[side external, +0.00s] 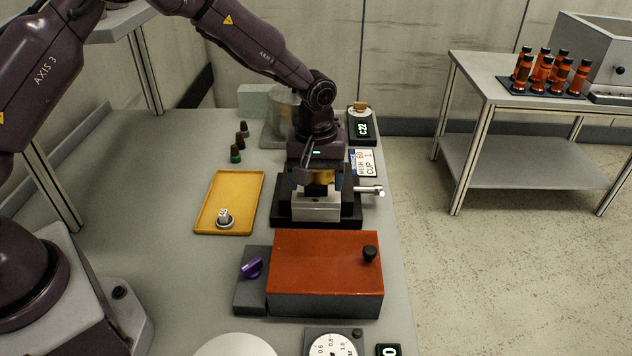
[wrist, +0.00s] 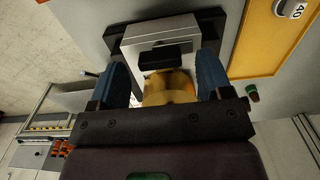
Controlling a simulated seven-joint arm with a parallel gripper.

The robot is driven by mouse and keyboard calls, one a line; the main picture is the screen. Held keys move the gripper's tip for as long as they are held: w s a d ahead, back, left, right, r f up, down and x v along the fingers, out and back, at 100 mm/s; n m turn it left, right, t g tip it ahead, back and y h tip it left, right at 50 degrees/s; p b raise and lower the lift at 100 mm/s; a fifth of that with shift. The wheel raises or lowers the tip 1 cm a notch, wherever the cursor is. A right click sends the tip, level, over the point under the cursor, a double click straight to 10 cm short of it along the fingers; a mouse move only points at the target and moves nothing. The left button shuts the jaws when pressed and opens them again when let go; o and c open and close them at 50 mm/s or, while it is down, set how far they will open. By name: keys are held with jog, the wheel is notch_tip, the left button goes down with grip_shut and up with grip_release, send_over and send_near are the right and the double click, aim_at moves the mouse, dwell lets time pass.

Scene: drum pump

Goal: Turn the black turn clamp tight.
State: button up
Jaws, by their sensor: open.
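The black turn clamp (wrist: 166,57) shows in the wrist view as a dark bar on the light metal block, above a brass-coloured part (wrist: 168,87). In the side view the clamp (side external: 317,190) is a small dark piece, partly hidden by my gripper. The metal block (side external: 315,209) stands on a black base. My gripper (wrist: 167,80) is open, with its blue fingers to the left and right of the clamp and the brass part. In the side view my gripper (side external: 319,188) points down over the block. I cannot tell whether either finger touches the clamp.
A yellow tray (side external: 205,222) holding a small metal part (side external: 224,218) lies left of the block. An orange-topped box (side external: 325,262) with a black knob stands in front. A metal rod (side external: 370,190) sticks out right of the block.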

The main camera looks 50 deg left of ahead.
jog(key=shift+f, duration=0.65)
jog(key=c, duration=0.9)
